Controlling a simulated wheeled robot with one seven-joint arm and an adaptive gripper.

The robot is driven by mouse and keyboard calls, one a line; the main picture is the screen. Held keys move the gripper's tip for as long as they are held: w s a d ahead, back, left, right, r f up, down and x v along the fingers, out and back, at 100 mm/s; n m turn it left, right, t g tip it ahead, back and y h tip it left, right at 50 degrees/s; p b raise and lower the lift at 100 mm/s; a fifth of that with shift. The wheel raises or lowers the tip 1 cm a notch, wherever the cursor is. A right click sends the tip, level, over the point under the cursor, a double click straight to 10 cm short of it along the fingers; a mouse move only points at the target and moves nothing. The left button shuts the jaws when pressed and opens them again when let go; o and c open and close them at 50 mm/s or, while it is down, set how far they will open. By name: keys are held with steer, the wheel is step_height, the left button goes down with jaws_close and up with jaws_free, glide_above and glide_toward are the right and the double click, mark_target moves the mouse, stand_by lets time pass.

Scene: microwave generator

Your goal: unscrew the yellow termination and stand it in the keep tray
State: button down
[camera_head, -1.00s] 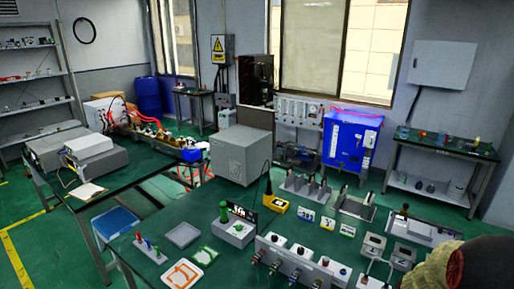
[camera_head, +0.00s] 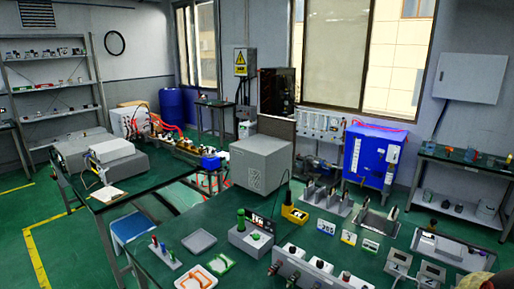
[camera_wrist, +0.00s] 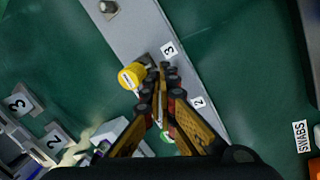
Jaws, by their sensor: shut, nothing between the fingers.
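In the wrist view the yellow termination (camera_wrist: 131,75) sits at the grey panel strip, near the label 3. My gripper (camera_wrist: 161,72) is shut and empty, with its fingertips just right of the yellow termination in the picture. Whether they touch it I cannot tell. A green part (camera_wrist: 168,136) shows partly behind the fingers, near the label 2. In the head view my gripper is not in view and I cannot make out the yellow termination. A plain grey tray (camera_head: 199,242) lies on the green bench; I cannot tell whether it is the keep tray.
In the head view a connector box (camera_head: 318,272) stands at the front of the bench. Orange-marked (camera_head: 196,277) and green-marked (camera_head: 220,263) trays lie left of it, with a grey unit (camera_head: 250,240) behind. In the wrist view, a bare metal connector (camera_wrist: 108,8) and a SWABS label (camera_wrist: 301,137) show.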

steer(key=shift+d, duration=0.15)
steer(key=shift+s+p, duration=0.3)
steer(key=shift+s, duration=0.05)
stand_by(0.4)
steer(key=shift+s, duration=0.15)
steer(key=shift+s+d, duration=0.15)
steer(key=shift+s, duration=0.05)
steer(key=shift+s+d+p, duration=0.2)
steer(key=shift+s+p, duration=0.05)
steer(key=shift+p, duration=0.15)
steer(key=shift+s+a, duration=0.1)
steer(key=shift+a, duration=0.05)
steer(key=shift+s+a, duration=0.15)
steer(key=p+v, duration=0.1)
steer(key=v, duration=0.1)
steer(key=d+p+v, duration=0.1)
steer(key=p+v, duration=0.2)
steer(key=p, duration=0.1)
steer(key=shift+w+r, duration=0.2)
steer(key=shift+r, duration=0.35)
